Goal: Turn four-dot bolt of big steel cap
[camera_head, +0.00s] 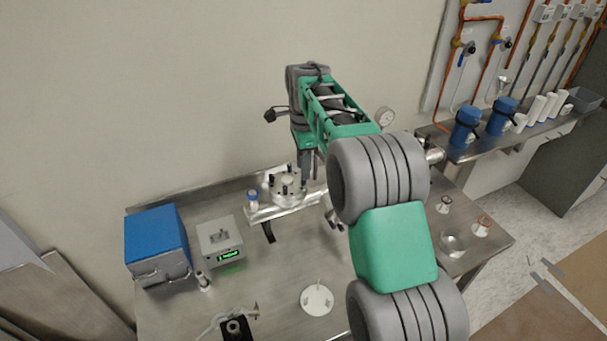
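The big steel cap (286,187) is a round steel flange with several black bolts standing on its top. It sits on a steel mount at the back middle of the table. The dots that mark each bolt are too small to make out. My arm reaches over the table from the lower right. My gripper (304,168) points down at the right side of the cap, close to its bolts. The fingertips are small and partly hidden, so I cannot tell whether they touch a bolt or whether they are open or shut.
On the steel table (270,290) are a blue box (155,240), a grey device with a green display (220,240), a white disc (317,299) and a black stand (237,328). Glass flasks (453,245) stand at right. A pressure gauge (386,117) rises behind my arm.

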